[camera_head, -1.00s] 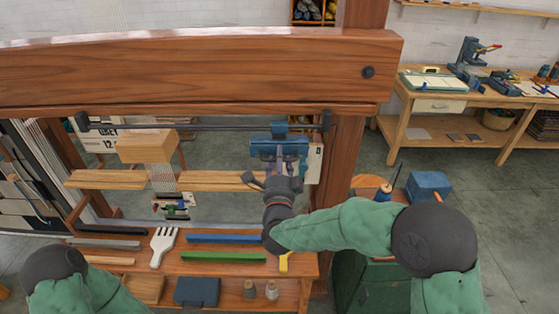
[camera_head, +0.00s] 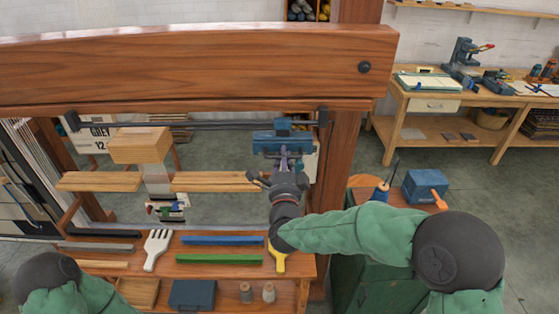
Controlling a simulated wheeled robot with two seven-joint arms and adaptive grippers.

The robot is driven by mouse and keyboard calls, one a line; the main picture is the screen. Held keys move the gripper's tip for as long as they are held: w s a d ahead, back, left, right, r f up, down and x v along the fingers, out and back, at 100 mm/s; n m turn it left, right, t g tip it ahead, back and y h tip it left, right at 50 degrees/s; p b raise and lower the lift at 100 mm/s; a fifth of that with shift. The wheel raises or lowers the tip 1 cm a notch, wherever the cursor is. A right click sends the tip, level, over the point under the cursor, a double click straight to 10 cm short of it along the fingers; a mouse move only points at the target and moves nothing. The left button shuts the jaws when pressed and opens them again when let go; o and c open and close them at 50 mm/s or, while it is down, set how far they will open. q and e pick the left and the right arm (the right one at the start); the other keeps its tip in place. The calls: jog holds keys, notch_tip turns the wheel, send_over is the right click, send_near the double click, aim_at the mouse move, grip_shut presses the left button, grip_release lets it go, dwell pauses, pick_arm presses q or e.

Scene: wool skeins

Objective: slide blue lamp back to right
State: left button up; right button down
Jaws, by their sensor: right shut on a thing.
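The blue lamp (camera_head: 268,141) hangs on the dark rail (camera_head: 200,126) under the big wooden beam, near the rail's right end. A short gap lies between it and the dark end bracket. My right gripper (camera_head: 284,158) is shut on the lower front part of the blue lamp. The fingers partly cover the lamp's lower middle, and the exact grip point is hard to see. My left gripper is not in view; only part of my left arm shows at the lower left.
A wooden block (camera_head: 140,145) sits left on the same rail. The right post (camera_head: 340,165) stands just beyond the rail end. A shelf below holds a white fork (camera_head: 157,243), a blue bar (camera_head: 222,240), a green bar (camera_head: 217,259) and a yellow tool (camera_head: 277,258). A blue box (camera_head: 425,185) stands right.

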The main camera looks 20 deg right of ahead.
jog(key=shift+d, duration=0.15)
jog(key=c, duration=1.4)
grip_release()
jog(key=shift+o, duration=1.2)
jog(key=shift+s+d, duration=0.1)
jog(key=shift+d, duration=0.1)
jog(key=shift+s+a, duration=0.1)
jog(key=shift+a, duration=0.05)
jog(key=v, duration=1.1)
jog(key=shift+s+f, duration=0.2)
jog(key=shift+s, duration=0.2)
